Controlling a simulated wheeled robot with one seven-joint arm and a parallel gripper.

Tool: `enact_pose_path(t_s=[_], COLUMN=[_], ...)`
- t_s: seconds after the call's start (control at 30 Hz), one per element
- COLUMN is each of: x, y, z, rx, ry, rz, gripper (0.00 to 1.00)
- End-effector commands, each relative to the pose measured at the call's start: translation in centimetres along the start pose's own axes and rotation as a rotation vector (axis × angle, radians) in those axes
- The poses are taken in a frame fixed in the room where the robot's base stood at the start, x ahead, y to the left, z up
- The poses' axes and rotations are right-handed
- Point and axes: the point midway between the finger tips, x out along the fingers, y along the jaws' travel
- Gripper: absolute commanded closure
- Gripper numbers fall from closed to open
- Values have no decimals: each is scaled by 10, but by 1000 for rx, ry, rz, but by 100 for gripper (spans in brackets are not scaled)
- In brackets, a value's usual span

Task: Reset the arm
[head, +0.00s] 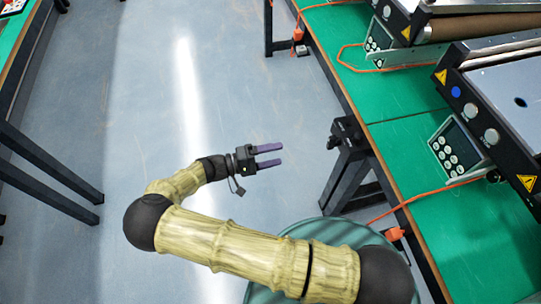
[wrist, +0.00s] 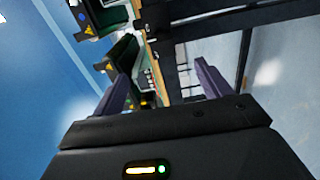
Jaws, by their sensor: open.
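My gripper (head: 268,156) has two purple fingers and a dark body. In the head view it hangs over the bare floor left of the green conveyor table, with its fingers pointing right. The fingers are spread apart and nothing is between them. In the wrist view the two fingers of my gripper (wrist: 160,90) stand apart and empty, with the table and conveyors beyond them. My arm (head: 230,240) is bent, running left from its base and then back up and right to the gripper.
A green-topped table (head: 395,100) fills the right side, bearing conveyors (head: 510,105) and a control box (head: 460,147). A black bracket (head: 347,132) sits at its near edge. Orange cables (head: 430,193) run along it. Another table's dark legs (head: 50,165) stand at left. The floor (head: 130,110) between is clear.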

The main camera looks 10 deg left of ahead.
Motion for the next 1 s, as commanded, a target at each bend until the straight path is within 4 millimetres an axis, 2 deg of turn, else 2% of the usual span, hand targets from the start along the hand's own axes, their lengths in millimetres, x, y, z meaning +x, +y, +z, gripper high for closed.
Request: enact_pose_path(t_s=[0.13,0.67,0.83,1.0], x=[-6,-4,13,48], y=[0,0,2,5], z=[0,0,3,16], rx=[0,-1,-35,-112], ry=[-1,-5,-73,-224], rz=[-1,-3,-76,-275], gripper=[24,24,24,24])
